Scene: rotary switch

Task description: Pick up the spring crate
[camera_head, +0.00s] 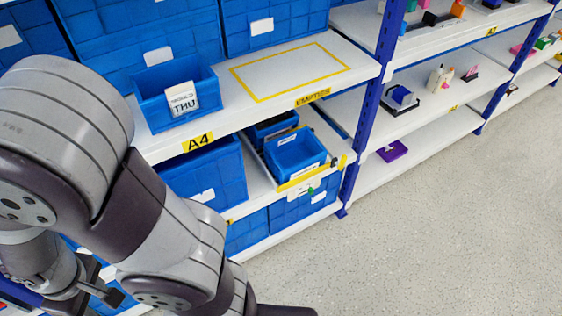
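No label reading "spring" can be made out, so I cannot tell which crate is the spring crate. A small open blue crate (294,153) sits in a yellow-edged tray on the middle shelf, with a second blue crate (271,128) behind it. Another small blue crate (168,91) with a "THU" card stands on the upper shelf above the A4 label. My grey arm crosses the left foreground. Dark parts of what looks like my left gripper (103,287) show at the lower left, partly cut off, away from these crates. My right gripper is out of view.
A yellow-outlined empty area (290,71) labelled "EMPTIES" lies on the upper shelf. Large blue bins (205,172) fill the shelves around it. A blue upright (372,100) stands right of the tray. The speckled floor (450,235) at right is clear.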

